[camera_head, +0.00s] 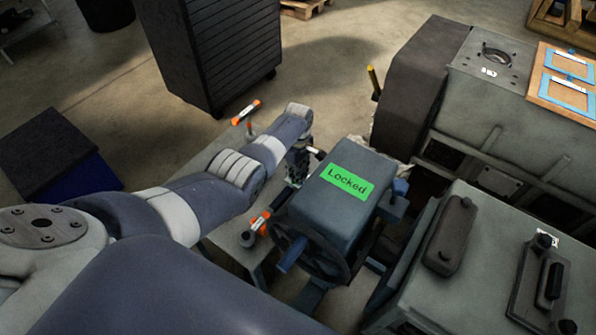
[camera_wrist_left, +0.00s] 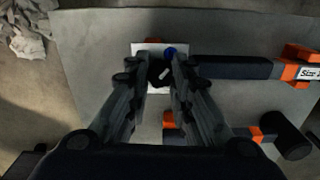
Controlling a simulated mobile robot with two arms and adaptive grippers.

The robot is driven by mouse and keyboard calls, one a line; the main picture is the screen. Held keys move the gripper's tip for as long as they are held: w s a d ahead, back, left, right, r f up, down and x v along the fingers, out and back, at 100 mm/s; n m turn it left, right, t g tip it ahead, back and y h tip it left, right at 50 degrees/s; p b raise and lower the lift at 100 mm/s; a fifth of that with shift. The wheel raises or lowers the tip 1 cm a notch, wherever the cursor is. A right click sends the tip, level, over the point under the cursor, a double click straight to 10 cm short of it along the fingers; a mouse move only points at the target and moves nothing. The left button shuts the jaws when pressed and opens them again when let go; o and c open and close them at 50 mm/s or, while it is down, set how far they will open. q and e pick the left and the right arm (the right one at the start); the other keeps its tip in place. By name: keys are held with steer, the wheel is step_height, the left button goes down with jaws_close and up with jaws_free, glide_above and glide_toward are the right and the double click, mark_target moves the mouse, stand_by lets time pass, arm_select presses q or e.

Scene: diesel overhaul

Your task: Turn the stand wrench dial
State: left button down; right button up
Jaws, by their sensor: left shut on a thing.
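My left gripper (camera_head: 296,165) reaches down over the grey stand (camera_head: 229,238), left of the blue-grey box marked "Locked". In the left wrist view its two fingers (camera_wrist_left: 163,80) close on a small dark dial (camera_wrist_left: 160,66) with a white mark. The dial sits on a white plate (camera_wrist_left: 150,47) with a blue spot beside it. The fingertips hide part of the dial. A black wrench with orange ends (camera_wrist_left: 233,67), labelled "Size", lies right of the dial on the stand. My right gripper is not in view.
The box with the green "Locked" label (camera_head: 347,182) and a dark handwheel (camera_head: 306,256) stands close right of my gripper. A dark cabinet (camera_head: 212,50) stands farther back. Engine parts (camera_head: 470,250) fill the right.

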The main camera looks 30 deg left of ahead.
arm_select(q)
steer(key=m, duration=0.5)
steer(key=shift+m, duration=0.3)
steer(key=m, duration=0.5)
steer(key=shift+s, duration=0.1)
steer(key=m, duration=0.5)
steer(key=shift+f+m, duration=0.1)
steer(key=shift+m, duration=0.3)
steer(key=m, duration=0.5)
steer(key=shift+a, duration=0.1)
steer(key=shift+m, duration=0.4)
steer(key=c, duration=1.4)
jaws_free()
